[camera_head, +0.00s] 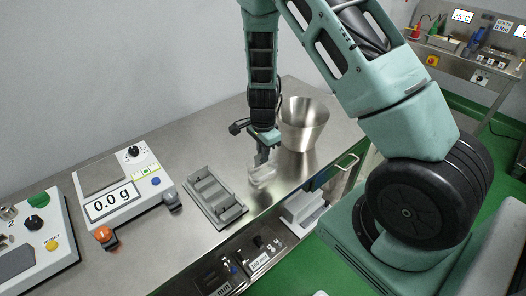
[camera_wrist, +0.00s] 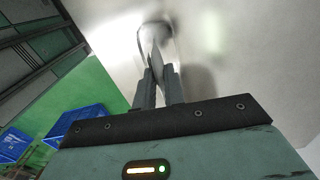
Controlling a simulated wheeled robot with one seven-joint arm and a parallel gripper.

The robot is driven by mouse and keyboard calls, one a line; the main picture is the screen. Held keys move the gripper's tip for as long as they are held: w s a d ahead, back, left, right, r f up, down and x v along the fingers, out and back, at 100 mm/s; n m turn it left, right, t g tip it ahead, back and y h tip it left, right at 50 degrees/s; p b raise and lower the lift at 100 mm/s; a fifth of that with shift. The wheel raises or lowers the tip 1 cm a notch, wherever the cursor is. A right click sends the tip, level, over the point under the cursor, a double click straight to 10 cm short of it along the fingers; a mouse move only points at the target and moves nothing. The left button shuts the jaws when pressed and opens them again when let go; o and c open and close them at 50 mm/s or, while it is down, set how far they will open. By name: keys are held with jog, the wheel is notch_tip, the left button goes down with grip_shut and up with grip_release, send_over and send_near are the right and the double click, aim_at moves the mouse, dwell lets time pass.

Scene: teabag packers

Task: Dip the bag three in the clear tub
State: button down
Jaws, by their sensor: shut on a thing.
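My gripper (camera_head: 262,158) points down over the steel bench, just above the clear tub (camera_head: 263,178). In the wrist view the two fingers of my gripper (camera_wrist: 159,82) are close together, shut on a thin pale bag (camera_wrist: 158,52). I cannot read a number on the bag. The rounded rim of the clear tub (camera_wrist: 141,32) shows faintly beyond the fingertips, around the bag's far end. Whether the bag touches the tub's contents is too unclear to tell. In the head view the bag is too small to make out.
A grey slotted rack (camera_head: 215,198) lies left of the tub. A steel bucket (camera_head: 303,124) stands behind right. A scale (camera_head: 122,190) reading 0.0 g is farther left. The bench's front edge (camera_head: 262,212) is close to the tub. Blue crates (camera_wrist: 78,126) are on the floor.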

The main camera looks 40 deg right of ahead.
aim_at(263, 164)
jog(key=shift+f+b, duration=1.1)
jog(key=shift+f, duration=0.55)
jog(key=shift+r, duration=0.1)
dwell(3.1)
jog(key=shift+r+p, duration=2.55)
jog(key=shift+r, duration=0.15)
jog(key=shift+r+p, duration=2.2)
jog(key=shift+r, duration=0.25)
